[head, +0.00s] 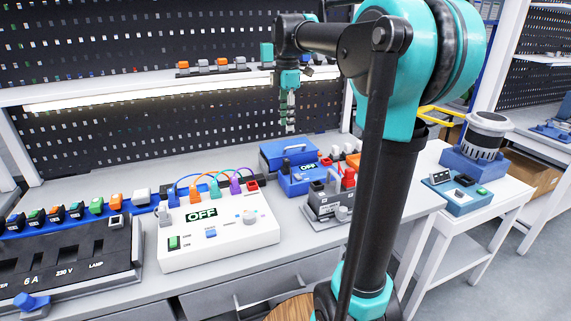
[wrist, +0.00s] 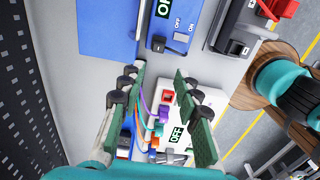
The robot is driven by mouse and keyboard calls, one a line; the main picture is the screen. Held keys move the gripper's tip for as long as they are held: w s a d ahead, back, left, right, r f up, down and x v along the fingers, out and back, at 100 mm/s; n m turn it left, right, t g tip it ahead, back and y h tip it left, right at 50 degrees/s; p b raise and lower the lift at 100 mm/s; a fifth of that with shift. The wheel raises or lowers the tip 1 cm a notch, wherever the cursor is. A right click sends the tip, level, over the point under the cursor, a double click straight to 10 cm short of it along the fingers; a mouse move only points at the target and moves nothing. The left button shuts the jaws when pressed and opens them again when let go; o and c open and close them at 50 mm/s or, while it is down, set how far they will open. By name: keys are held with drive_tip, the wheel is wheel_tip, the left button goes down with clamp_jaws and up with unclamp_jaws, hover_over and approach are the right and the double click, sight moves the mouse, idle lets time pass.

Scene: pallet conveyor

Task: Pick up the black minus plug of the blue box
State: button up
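The blue box (head: 300,180) with an OFF display stands at the back right of the bench. My gripper (head: 290,122) hangs fingers down over the back of the bench, above the blue box's area. In the wrist view its green, black-padded fingers (wrist: 160,92) are apart with nothing held between them.
A white box (head: 250,243) with an OFF display and coloured wires stands left of the blue box. A grey handled unit (head: 325,208) stands in front of it. A black pegboard (head: 100,110) and a shelf (head: 130,83) rise close behind my gripper. A black panel (head: 60,262) lies far left.

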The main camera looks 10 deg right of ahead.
sight(286, 159)
wheel_tip(286, 159, down, 15)
drive_tip(key=shift+w+r, duration=0.1)
drive_tip(key=shift+w, duration=0.05)
idle(0.4)
drive_tip(key=c, duration=0.7)
